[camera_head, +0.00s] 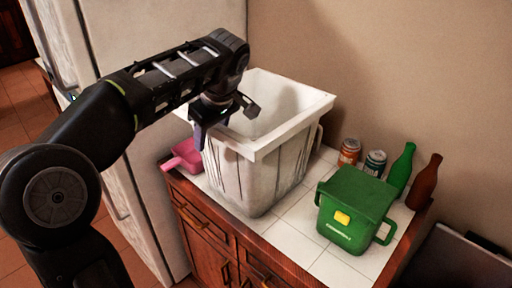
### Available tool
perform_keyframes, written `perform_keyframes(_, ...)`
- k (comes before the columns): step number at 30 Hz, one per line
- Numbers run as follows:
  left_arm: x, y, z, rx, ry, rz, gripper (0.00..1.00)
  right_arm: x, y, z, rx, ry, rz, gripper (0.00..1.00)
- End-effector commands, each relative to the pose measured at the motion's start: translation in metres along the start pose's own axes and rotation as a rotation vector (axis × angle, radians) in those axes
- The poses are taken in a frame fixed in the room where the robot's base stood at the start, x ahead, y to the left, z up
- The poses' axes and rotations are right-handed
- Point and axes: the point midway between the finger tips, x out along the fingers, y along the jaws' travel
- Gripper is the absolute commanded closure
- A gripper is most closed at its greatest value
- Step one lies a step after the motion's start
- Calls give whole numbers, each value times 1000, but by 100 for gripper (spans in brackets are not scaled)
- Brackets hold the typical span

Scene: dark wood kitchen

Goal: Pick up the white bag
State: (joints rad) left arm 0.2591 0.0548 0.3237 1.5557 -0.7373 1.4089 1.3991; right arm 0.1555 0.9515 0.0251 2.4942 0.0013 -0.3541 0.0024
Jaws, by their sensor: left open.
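A large white bin-like container (262,178) with an open top and ribbed, marked sides stands on the tiled counter; I see no separate white bag that I can make out. My left gripper (226,122) is over the container's left rim, at its opening. Its fingers are apart, with one near the outer left side and the other over the opening. I cannot tell whether either finger touches the rim. The gripper and arm hide part of the left rim, and the bottom of the container is out of sight. My right gripper is not in view.
A pink dustpan-like item (185,157) lies left of the container. A green lidded bin (352,212), two cans (349,152) (375,163), a green bottle (401,168) and a brown bottle (424,183) stand to the right. A white fridge (150,205) is at the left, the wall behind.

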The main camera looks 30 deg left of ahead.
Motion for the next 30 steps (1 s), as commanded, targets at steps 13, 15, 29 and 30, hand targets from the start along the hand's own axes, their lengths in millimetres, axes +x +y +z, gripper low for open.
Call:
perform_keyframes(13,0,0,0,0,0,0,80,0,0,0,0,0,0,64)
perform_keyframes(15,0,0,0,0,0,0,86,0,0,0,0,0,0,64)
perform_keyframes(29,0,0,0,0,0,0,100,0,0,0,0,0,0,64)
perform_keyframes(30,0,0,0,0,0,0,100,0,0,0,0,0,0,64)
